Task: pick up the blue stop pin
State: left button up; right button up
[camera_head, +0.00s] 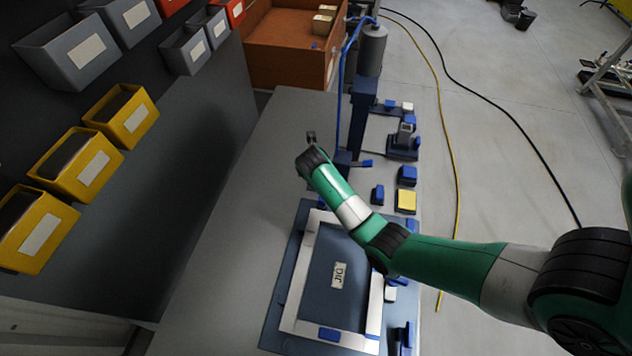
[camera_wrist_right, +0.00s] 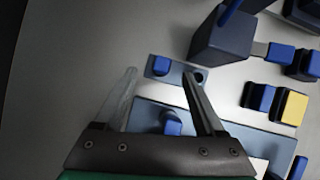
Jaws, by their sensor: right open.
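A short blue pin (camera_wrist_right: 161,65) stands at one end of a small dark-blue block, with a dark round hole (camera_wrist_right: 199,77) near the other end. A second short blue piece (camera_wrist_right: 171,122) shows nearer, at the blue fixture plate, between my fingers in the picture. Which of the two is the stop pin, I cannot tell. My right gripper (camera_wrist_right: 158,88) is open with nothing between its fingers, and appears above the bench. In the head view the right gripper (camera_head: 311,138) is small, over the grey bench top. My left gripper is not in view.
The fixture (camera_head: 275,318) with a pale frame lies on the bench (camera_head: 215,275). A dark-blue post (camera_head: 363,120), blue blocks and a yellow block (camera_head: 405,201) stand along the right side. Yellow bins (camera_head: 75,165) hang at left. Bare bench lies left of the fixture.

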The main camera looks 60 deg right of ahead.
jog(key=b+x, duration=0.2)
jog(key=x, duration=0.3)
jog(key=shift+s+f+b, duration=0.25)
jog(key=shift+f+b, duration=0.1)
jog(key=shift+b, duration=0.05)
grip_shut()
